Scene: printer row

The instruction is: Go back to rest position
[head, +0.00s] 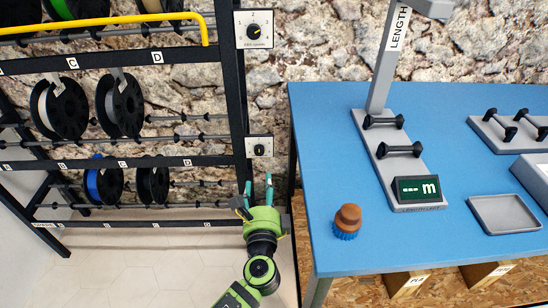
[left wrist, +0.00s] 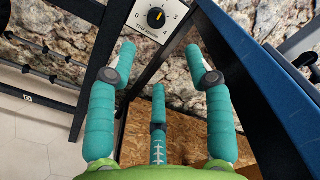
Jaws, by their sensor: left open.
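My left gripper (head: 258,190) is green with teal fingers and comes up from the bottom in the head view, between the black spool rack and the blue table. In the left wrist view its teal fingers (left wrist: 163,85) are spread apart with nothing between them. They point up toward a dial box (left wrist: 155,20) on the rack post. The gripper holds nothing and appears apart from the rack and the table. My right gripper is in neither view.
The spool rack (head: 120,165) stands left, with several spools. The blue table (head: 320,130) is right, bearing a brown-and-blue brush (head: 347,222), a length gauge (head: 400,165) and a grey tray (head: 503,214). Wooden bins (head: 405,284) sit below it. Pale floor (head: 150,270) lies open at lower left.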

